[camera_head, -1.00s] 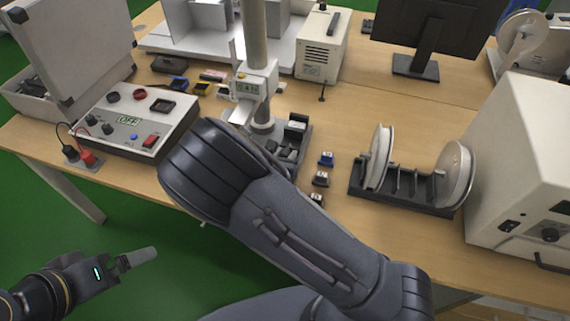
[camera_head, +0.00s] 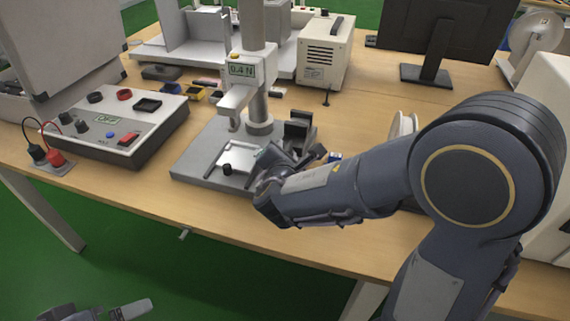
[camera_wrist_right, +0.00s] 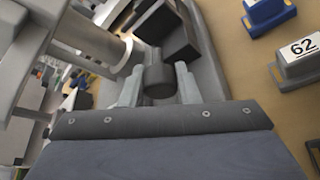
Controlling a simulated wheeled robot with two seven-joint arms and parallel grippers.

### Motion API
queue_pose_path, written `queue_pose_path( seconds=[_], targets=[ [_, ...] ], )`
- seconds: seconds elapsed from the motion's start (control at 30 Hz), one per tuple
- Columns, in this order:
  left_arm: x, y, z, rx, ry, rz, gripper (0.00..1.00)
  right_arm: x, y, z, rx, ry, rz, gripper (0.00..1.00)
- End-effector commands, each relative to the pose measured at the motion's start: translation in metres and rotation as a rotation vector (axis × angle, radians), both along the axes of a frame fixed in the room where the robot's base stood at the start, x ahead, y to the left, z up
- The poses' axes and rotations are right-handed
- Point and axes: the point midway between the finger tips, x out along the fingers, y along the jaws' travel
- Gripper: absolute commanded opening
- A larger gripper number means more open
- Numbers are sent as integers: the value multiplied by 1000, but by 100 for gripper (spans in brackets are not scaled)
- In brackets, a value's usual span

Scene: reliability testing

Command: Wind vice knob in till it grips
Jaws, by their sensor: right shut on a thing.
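The vice is the dark block (camera_head: 298,130) beside the column of the test stand (camera_head: 262,60) in the head view. It also shows at the top of the right wrist view (camera_wrist_right: 182,38). Its knob, a dark grey cylinder (camera_wrist_right: 158,80), sits between the fingers of my right gripper (camera_wrist_right: 158,88), which is shut on it. In the head view my right gripper (camera_head: 272,168) is at the vice's near side, and the knob is hidden there. My left gripper (camera_head: 128,310) is low at the bottom left, away from the table, partly cut off; its opening is unclear.
The stand's base (camera_head: 200,155) carries a pale plate and a small black knob (camera_head: 227,170). A control box (camera_head: 120,125) with red and black plugs is at left. Numbered blue and grey blocks (camera_wrist_right: 298,58) lie close by the right gripper. A monitor (camera_head: 440,30) stands behind.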

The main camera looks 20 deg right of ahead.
Motion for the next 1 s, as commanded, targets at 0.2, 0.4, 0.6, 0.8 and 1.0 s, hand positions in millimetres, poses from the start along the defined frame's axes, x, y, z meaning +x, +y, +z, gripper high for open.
queue_pose_path(
  seconds=[0.2,0.4,0.6,0.8,1.0],
  targets=[
    [0,0,-12,0,0,0,100,-1,-1,-2,39,-21,-3,6],
    [0,0,-12,0,0,0,100,-1,-1,-1,45,-25,-3,6],
    [0,0,-12,0,0,0,100,-1,-1,-1,44,-24,-3,6],
    [0,0,-12,0,0,0,100,0,-1,-1,43,-25,-3,50],
    [0,0,-12,0,0,0,100,0,0,0,42,-25,-2,50]
  ],
)
